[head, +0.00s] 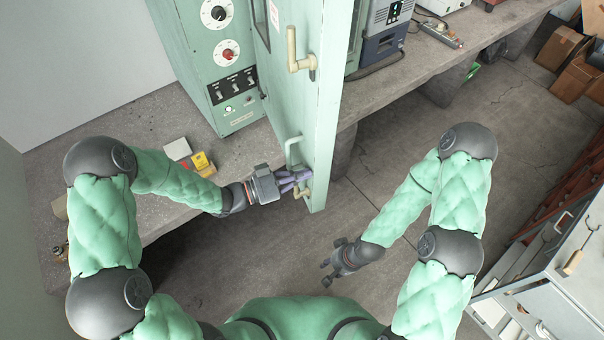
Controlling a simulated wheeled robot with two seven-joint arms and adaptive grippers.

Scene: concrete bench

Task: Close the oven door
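The oven (213,60) is a pale green cabinet with dials and switches on its front, standing on the bench at the upper left. Its door (325,100) is swung open and sticks out toward me past the bench edge. The door carries a pale green pull handle (291,150) and a cream lever latch (293,50), with another cream latch low down. My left gripper (297,181), with purple fingers, is at the door's lower part, just below the pull handle. Whether its fingers are closed or touching the door is unclear. My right gripper (328,274) is open and empty over the floor.
The concrete bench (150,120) runs behind the oven and on to the right. A yellow box (200,161) and a white block (177,149) lie on it. A grey-blue instrument (385,30) stands behind the door. A drawer cabinet (560,285) is at the lower right; floor between is clear.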

